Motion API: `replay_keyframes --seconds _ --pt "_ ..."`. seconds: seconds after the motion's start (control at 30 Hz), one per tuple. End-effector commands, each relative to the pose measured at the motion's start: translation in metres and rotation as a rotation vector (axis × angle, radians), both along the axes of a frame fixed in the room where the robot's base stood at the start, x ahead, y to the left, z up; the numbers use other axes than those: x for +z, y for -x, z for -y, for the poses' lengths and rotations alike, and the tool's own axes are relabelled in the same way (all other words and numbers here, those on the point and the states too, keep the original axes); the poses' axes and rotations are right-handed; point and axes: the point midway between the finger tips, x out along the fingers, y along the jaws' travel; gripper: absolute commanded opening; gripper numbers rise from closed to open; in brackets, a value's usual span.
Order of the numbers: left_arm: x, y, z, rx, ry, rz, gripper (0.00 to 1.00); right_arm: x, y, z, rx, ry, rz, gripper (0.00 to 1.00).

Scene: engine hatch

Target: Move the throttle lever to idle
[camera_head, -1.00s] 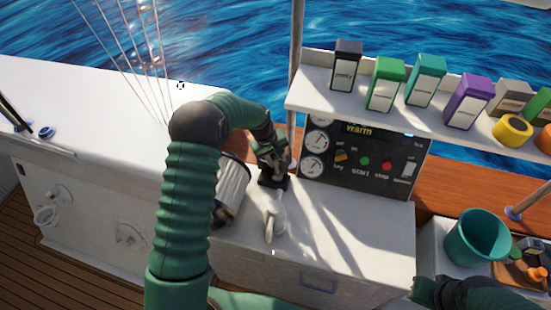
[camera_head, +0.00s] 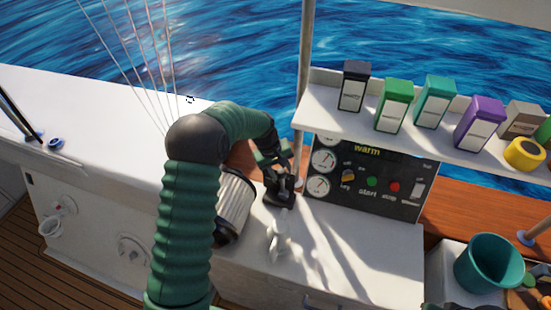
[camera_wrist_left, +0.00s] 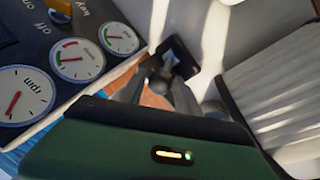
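The black throttle lever (camera_head: 281,188) stands on its square base on the white counter, left of the engine panel. My left gripper (camera_head: 272,160) is over it, fingers pointing down. In the left wrist view, the fingers of my left gripper (camera_wrist_left: 159,84) lie on both sides of the lever's dark knob (camera_wrist_left: 154,70), and the lever's base (camera_wrist_left: 182,57) shows beyond. I cannot tell whether the fingers press on the knob. The lower part of the lever is partly hidden. My right gripper is not in view.
The engine panel (camera_head: 385,212) with gauges stands right of the lever. A ribbed white cylinder with dark ends (camera_head: 235,201) lies close on the left. A shelf (camera_head: 322,100) with several boxes overhangs the panel. A teal bucket (camera_head: 487,262) stands at the right.

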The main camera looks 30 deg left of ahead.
Motion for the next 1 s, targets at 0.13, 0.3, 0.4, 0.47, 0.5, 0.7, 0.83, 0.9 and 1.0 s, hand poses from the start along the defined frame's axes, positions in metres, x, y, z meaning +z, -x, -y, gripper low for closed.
replay_keyframes --seconds 0.13,0.3,0.4,0.47,0.5,0.7,0.83,0.9,1.0 --pt "0.043 0.011 -0.007 0.001 -0.003 0.005 0.39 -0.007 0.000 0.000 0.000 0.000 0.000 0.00" --pt "0.087 0.022 -0.013 0.001 -0.001 0.003 0.39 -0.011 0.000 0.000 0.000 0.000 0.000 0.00" --pt "0.105 0.026 -0.015 0.000 0.000 0.001 0.39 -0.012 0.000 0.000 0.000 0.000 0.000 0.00" --pt "0.112 0.028 -0.015 -0.001 0.000 0.000 0.39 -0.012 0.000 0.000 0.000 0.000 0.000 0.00" --pt "0.115 0.029 -0.016 -0.001 0.000 -0.001 0.39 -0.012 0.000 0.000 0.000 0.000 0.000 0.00" --pt "0.119 0.030 -0.016 -0.001 0.001 -0.001 0.39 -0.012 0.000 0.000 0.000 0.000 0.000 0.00" --pt "0.119 0.030 -0.017 -0.001 0.002 -0.002 0.33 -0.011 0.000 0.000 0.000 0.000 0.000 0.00" --pt "0.122 0.035 -0.031 -0.015 0.019 -0.010 0.24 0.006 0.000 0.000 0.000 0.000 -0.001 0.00" --pt "0.117 0.049 -0.066 -0.075 0.077 -0.011 0.11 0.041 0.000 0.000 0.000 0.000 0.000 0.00"
